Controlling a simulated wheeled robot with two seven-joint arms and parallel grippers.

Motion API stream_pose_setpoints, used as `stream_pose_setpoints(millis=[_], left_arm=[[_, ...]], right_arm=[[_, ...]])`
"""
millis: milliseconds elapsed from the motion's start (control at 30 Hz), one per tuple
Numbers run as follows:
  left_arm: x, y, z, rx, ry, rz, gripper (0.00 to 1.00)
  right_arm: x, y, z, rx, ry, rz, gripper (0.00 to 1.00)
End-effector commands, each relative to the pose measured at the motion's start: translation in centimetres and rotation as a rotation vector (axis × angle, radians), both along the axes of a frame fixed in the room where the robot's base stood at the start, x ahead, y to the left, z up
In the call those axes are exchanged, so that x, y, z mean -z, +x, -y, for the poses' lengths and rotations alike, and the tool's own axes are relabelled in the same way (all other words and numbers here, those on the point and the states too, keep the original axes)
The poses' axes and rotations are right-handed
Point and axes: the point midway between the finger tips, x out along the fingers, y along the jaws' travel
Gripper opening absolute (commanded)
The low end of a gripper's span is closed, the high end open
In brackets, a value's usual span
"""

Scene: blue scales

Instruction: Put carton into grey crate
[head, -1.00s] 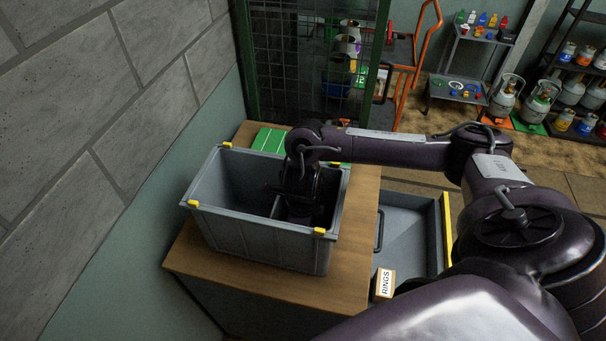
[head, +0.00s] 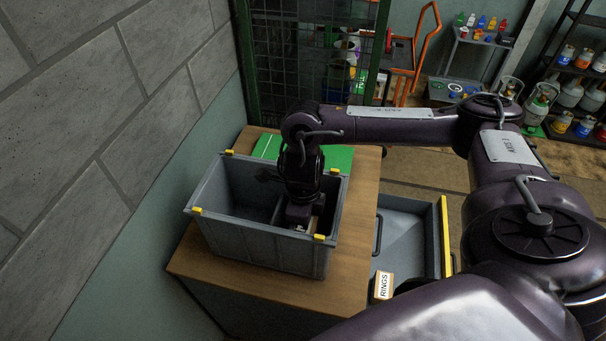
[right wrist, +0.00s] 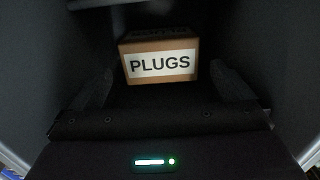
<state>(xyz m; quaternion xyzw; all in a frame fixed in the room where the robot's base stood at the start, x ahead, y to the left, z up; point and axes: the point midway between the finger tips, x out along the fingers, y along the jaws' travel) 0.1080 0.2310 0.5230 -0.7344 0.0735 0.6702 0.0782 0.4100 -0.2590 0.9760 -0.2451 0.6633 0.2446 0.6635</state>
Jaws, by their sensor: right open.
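The grey crate (head: 265,250) stands on a wooden worktop, with yellow clips on its corners and a divider inside. My right gripper (head: 303,222) reaches down into its right compartment. In the right wrist view a brown carton labelled PLUGS (right wrist: 160,65) sits between dark walls, just beyond and between the spread fingers of my right gripper (right wrist: 163,88). The fingers are open, with visible gaps to the carton's sides. In the head view the gripper and crate wall hide most of the carton. My left gripper is not in view.
The wooden worktop (head: 345,290) has bare room at the crate's right and front. A green item (head: 338,158) lies behind the crate. An open grey drawer (head: 410,235) and a box labelled RINGS (head: 383,286) are to the right. A wall stands close on the left.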

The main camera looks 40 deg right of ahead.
Motion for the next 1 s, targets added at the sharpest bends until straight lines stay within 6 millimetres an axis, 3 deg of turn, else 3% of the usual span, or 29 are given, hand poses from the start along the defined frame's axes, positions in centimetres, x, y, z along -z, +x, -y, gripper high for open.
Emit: stream_pose_setpoints(millis=[100, 300, 1000], left_arm=[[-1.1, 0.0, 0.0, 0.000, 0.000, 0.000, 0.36], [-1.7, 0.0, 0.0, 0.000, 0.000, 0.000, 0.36], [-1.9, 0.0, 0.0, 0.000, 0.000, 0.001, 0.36]], right_arm=[[-2.5, 0.1, 0.1, -0.001, -0.001, 0.005, 1.00], [-4.6, 0.1, 0.0, -0.001, -0.001, 0.002, 1.00], [-5.2, 0.0, 0.0, 0.001, -0.001, -0.001, 1.00]])
